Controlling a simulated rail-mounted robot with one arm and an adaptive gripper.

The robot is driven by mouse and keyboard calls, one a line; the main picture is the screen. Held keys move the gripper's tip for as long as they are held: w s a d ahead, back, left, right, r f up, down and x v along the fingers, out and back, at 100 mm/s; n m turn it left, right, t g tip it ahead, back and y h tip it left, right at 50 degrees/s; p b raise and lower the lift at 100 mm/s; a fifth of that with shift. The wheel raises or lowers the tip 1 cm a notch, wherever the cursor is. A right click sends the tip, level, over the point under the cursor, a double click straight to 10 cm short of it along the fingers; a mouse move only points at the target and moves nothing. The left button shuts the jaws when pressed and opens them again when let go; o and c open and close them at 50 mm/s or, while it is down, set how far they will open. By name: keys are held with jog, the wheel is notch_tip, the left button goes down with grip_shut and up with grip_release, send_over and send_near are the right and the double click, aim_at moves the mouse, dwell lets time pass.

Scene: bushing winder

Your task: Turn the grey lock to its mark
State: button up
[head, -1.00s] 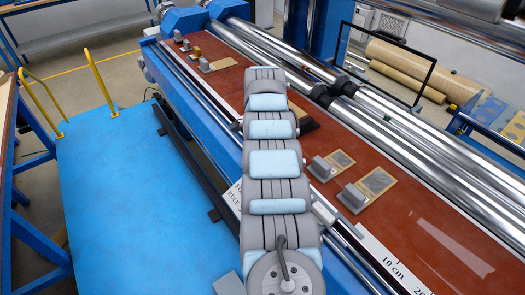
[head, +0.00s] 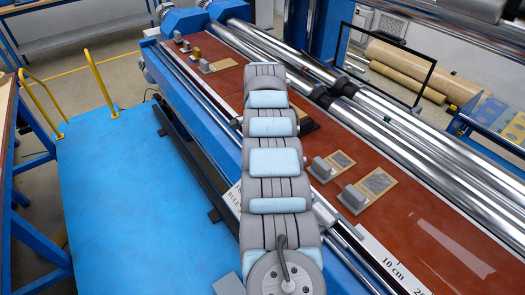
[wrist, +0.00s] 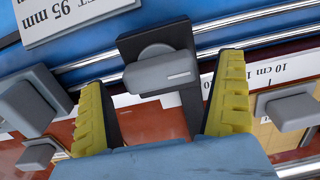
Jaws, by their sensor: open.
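In the wrist view a grey lock (wrist: 160,74), a block-shaped knob with a short white line on its face, sits on a dark grey plate (wrist: 150,38). The white line runs nearly level, slightly tilted. My gripper (wrist: 163,88) is open, its two yellow-padded fingers to the left and right of the lock, with a gap on both sides. I cannot make out a separate mark for the lock. In the head view my own arm hides the gripper and this lock.
Other grey blocks (wrist: 36,100) (wrist: 292,107) flank the fingers in the wrist view. A white sign reading 95 mm (wrist: 80,15) is at upper left. In the head view several grey blocks with tan plates (head: 378,181) lie on the red-brown table (head: 430,225), beside chrome rollers (head: 400,128).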

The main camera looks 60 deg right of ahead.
notch_tip(320, 180, up, 6)
jog(key=shift+r, duration=0.2)
dwell(0.6)
